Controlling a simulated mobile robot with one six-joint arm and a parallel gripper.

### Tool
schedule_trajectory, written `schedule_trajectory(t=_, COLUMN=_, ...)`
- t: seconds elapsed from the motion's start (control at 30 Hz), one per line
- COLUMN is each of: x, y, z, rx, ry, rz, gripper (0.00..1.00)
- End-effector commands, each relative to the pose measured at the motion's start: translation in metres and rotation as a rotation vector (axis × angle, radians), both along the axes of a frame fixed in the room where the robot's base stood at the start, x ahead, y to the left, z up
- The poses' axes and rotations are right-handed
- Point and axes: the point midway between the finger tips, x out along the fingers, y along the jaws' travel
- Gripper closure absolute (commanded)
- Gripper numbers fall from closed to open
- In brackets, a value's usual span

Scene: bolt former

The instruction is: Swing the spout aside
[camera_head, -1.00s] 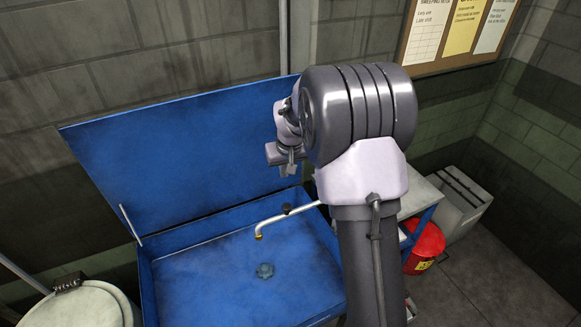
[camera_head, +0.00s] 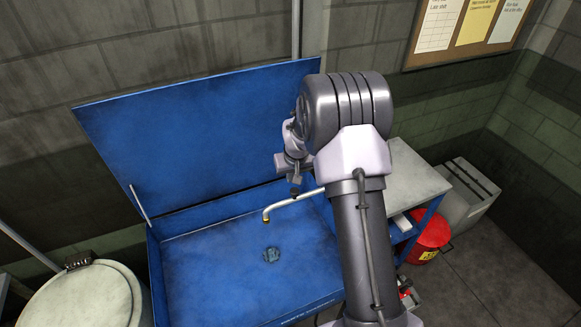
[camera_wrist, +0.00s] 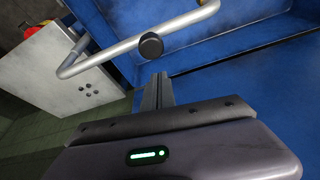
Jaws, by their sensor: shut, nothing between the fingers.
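The spout (camera_head: 290,202) is a bent silver pipe with a brass tip, reaching leftward over the blue sink basin (camera_head: 210,270). A dark round knob (camera_head: 295,191) sits on its pipe. In the wrist view the spout (camera_wrist: 195,18) crosses the top, with its black knob (camera_wrist: 151,46) facing the camera. My gripper (camera_head: 295,179) is just above the knob in the head view. In the wrist view my gripper (camera_wrist: 157,78) has its fingers together and empty, with the tips close to the knob. I cannot tell whether they touch. My arm hides the spout's right end.
A raised blue lid (camera_head: 200,130) stands behind the basin, held by a thin strut. A drain (camera_head: 271,254) lies in the basin floor. A grey-topped bench (camera_head: 415,180) and red bucket (camera_head: 430,235) are at the right. A round lidded drum (camera_head: 75,300) is at the left.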

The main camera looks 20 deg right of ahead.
Motion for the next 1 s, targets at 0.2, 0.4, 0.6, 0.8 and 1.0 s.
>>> schedule_trajectory(t=0.2, x=-0.018, y=0.003, z=-0.002, rx=0.0, ry=0.001, rz=-0.001, gripper=1.0)
schedule_trajectory(t=0.4, x=-0.019, y=0.003, z=-0.002, rx=0.0, ry=0.001, rz=-0.001, gripper=1.0)
schedule_trajectory(t=0.6, x=-0.02, y=0.003, z=-0.003, rx=0.001, ry=0.0, rz=0.004, gripper=1.0)
schedule_trajectory(t=0.8, x=-0.031, y=0.003, z=-0.006, rx=0.001, ry=-0.001, rz=0.057, gripper=1.0)
schedule_trajectory(t=1.0, x=-0.058, y=0.002, z=-0.01, rx=0.0, ry=-0.002, rz=0.189, gripper=1.0)
